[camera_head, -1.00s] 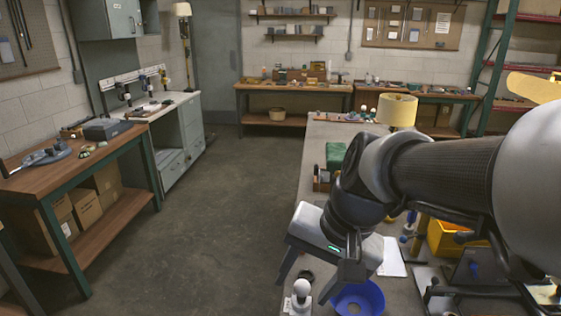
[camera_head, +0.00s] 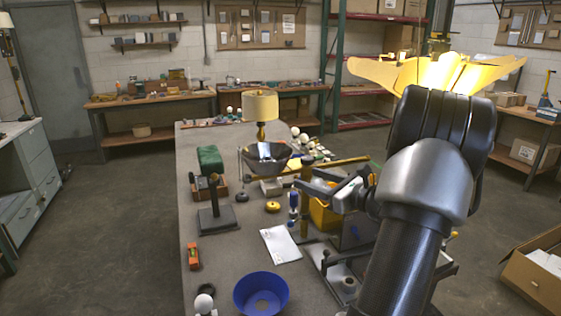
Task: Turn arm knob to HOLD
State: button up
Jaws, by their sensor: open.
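My gripper (camera_head: 305,181) is open and empty above the right half of the grey workbench (camera_head: 225,262), its fingers pointing left. A long yellow bar (camera_head: 340,161), possibly a lamp arm, runs just behind the fingers. A dark bowl-shaped shade (camera_head: 250,163) is left of the gripper, near the bar's left end. A small yellow round piece (camera_head: 272,207) lies on the bench, left of and below the fingers. I cannot tell which part is the arm knob, and no HOLD marking is readable. My gripper and arm hide part of the bench's right side.
A blue bowl (camera_head: 261,293), white paper (camera_head: 280,244), a dark stand (camera_head: 216,219) and an orange level (camera_head: 193,256) are on the bench. A yellow bin (camera_head: 322,214) is close below my gripper. Floor at left is clear.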

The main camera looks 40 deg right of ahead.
aim_at(311, 161)
jog(key=s+d+m+h, duration=0.1)
jog(key=d, duration=0.1)
jog(key=s+d+m+h, duration=0.1)
jog(key=d, duration=0.2)
jog(key=s+d+f+m+t+h, duration=0.1)
jog(key=s+d, duration=0.1)
jog(key=d, duration=0.1)
jog(key=shift+m+h, duration=0.3)
jog(key=w, duration=0.5)
jog(key=w+d+p, duration=0.1)
jog(key=w, duration=0.5)
jog(key=w+d, duration=0.1)
jog(key=w, duration=0.5)
jog(key=shift+w+p, duration=0.1)
jog(key=shift+p, duration=0.25)
jog(key=c, duration=1.1)
